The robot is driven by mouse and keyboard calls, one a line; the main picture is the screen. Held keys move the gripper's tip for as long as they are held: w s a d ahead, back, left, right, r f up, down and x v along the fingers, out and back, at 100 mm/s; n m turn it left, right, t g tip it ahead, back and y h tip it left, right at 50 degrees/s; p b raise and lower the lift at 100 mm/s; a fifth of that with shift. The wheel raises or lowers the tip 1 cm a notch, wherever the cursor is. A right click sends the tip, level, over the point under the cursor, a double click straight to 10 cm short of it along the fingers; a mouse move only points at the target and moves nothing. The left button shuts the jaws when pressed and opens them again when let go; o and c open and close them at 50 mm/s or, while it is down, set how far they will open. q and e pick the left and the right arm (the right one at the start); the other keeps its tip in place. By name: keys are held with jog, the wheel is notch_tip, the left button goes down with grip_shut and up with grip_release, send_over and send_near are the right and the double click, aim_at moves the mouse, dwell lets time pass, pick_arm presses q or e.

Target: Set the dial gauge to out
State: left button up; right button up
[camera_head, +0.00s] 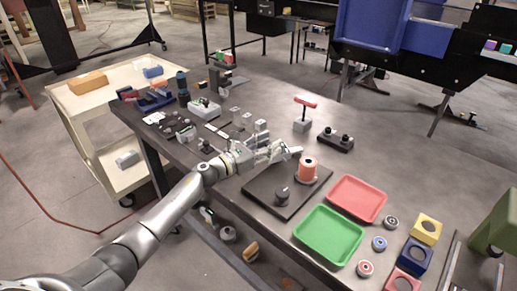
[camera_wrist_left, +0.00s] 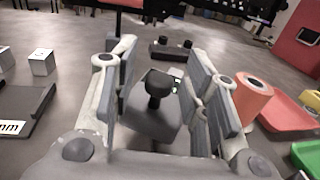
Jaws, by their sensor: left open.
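My left gripper (camera_head: 278,151) reaches over the table from the left. In the left wrist view its two fingers (camera_wrist_left: 165,98) are open and apart. Between them shows a dark grey block with an upright black knob (camera_wrist_left: 157,88), probably the dial gauge. A small pale and green patch, perhaps a marking, shows behind the knob, too small to read. The knob is not gripped, and I cannot tell whether a finger touches the block. In the head view the gripper hides this block. My right gripper is not in view.
An orange cylinder (camera_head: 308,171) stands on a black board (camera_head: 262,186), right of the gripper. Beyond are a red-handled block (camera_head: 303,124) and a bar with two black knobs (camera_head: 335,142). Green (camera_head: 329,235) and red trays (camera_head: 356,198) lie nearer right. Small pale blocks stand left.

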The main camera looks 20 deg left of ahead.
pick_arm(q)
jog(key=v, duration=1.1)
jog(key=shift+s+a, duration=0.15)
jog(key=shift+s, duration=0.2)
jog(key=shift+c, duration=0.2)
